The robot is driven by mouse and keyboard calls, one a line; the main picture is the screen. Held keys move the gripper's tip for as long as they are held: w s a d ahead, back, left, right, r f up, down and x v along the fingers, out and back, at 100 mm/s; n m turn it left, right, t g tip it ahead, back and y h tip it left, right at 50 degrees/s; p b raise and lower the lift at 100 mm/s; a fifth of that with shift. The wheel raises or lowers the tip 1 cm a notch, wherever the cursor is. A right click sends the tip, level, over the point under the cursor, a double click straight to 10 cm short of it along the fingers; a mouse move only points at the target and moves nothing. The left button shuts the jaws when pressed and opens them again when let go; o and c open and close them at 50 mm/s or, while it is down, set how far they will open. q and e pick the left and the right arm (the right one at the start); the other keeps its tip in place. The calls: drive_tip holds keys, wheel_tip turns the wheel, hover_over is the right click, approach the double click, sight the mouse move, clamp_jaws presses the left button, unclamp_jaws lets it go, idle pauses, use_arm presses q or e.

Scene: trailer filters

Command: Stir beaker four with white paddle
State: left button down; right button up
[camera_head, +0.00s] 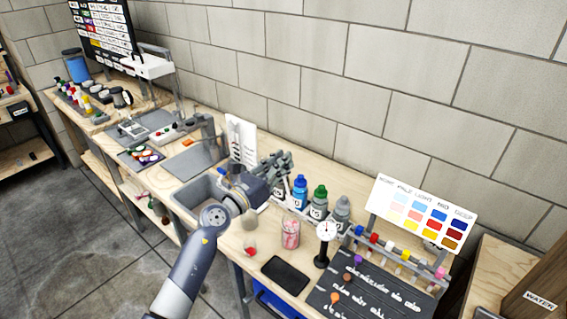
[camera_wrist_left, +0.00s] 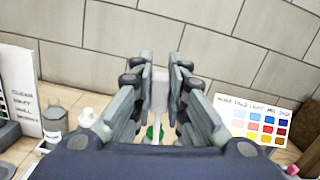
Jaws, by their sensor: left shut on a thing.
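My left gripper (camera_head: 284,163) is raised above the bench, beside the sink and near the row of bottles. In the left wrist view its fingers (camera_wrist_left: 160,80) are closed on a white paddle (camera_wrist_left: 158,92), with its thin shaft pointing down toward a green cap below. The paddle cannot be made out in the head view. A clear beaker with pinkish-red contents (camera_head: 290,233) stands on the bench in front of the bottles, apart from the gripper. I cannot read a number on it, so I cannot tell which beaker is four. My right gripper is not in view.
Bottles with blue (camera_head: 300,188), green (camera_head: 319,203) and grey caps (camera_head: 341,211) stand near the wall. A dial on a black stand (camera_head: 325,242), a black slab (camera_head: 286,275) and a colour chart (camera_head: 424,214) are to the right. A sink (camera_head: 190,195) is at left.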

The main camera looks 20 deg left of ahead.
use_arm(q)
drive_tip(key=shift+f+b, duration=0.35)
drive_tip(key=shift+f, duration=0.15)
drive_tip(key=shift+d+f+b, duration=0.15)
drive_tip(key=shift+f+b, duration=0.15)
drive_tip(key=shift+b, duration=0.05)
wheel_tip(320, 180, down, 3)
drive_tip(key=b, duration=0.3)
drive_tip(key=shift+d, duration=0.15)
wheel_tip(320, 180, down, 9)
drive_tip(key=b, duration=0.8)
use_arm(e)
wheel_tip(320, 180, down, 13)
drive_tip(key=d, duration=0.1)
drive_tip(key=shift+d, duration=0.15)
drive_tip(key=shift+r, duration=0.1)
